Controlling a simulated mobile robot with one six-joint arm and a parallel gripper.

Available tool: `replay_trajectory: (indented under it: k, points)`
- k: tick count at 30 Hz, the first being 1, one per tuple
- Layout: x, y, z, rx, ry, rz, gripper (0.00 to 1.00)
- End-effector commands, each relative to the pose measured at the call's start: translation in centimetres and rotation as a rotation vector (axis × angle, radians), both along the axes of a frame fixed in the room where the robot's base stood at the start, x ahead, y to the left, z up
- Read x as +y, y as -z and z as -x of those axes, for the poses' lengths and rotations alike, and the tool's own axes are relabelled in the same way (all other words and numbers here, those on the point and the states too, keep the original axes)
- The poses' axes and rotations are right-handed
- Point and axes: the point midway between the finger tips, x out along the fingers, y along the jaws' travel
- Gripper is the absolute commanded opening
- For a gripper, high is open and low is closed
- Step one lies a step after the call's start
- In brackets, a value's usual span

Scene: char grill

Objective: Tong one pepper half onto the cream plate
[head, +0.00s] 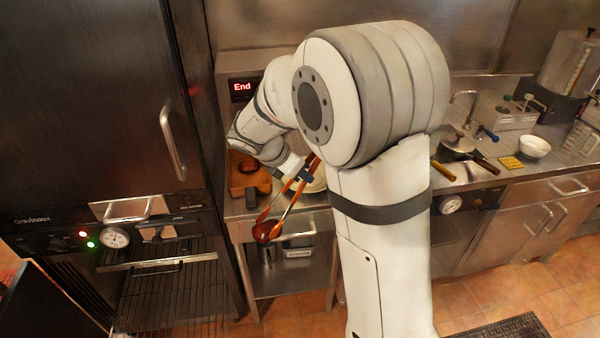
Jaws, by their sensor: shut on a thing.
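My gripper (306,175) is shut on a pair of tongs (290,207) with orange-brown arms, slanting down and left. A dark red, glossy piece that looks like a pepper half (264,232) is at the tong tips, in front of the counter's front edge. It appears to be between the tips, but I cannot tell how firmly it is held. A pale rim, possibly the cream plate (318,186), shows on the counter just behind my gripper. My arm hides most of it.
The dark grill cabinet (100,110) stands at left, with a wire rack (165,295) sticking out low. A pan (457,148) and white bowl (534,146) are at right.

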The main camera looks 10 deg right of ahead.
Motion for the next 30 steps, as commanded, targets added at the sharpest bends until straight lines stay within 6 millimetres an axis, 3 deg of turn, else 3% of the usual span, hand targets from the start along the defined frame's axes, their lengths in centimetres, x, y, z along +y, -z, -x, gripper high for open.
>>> replay_trajectory:
  k: [9, 16, 21, 30]
  points:
    - [-1.5, 4.7, -2.8, 0.000, -0.359, 0.008, 0.06]
    - [-1.6, 8.3, -3.8, 0.012, -0.683, 0.017, 0.06]
    - [-1.3, 9.4, -3.8, 0.014, -0.814, 0.016, 0.06]
    - [-1.3, 9.5, -3.8, 0.014, -0.839, 0.017, 0.06]
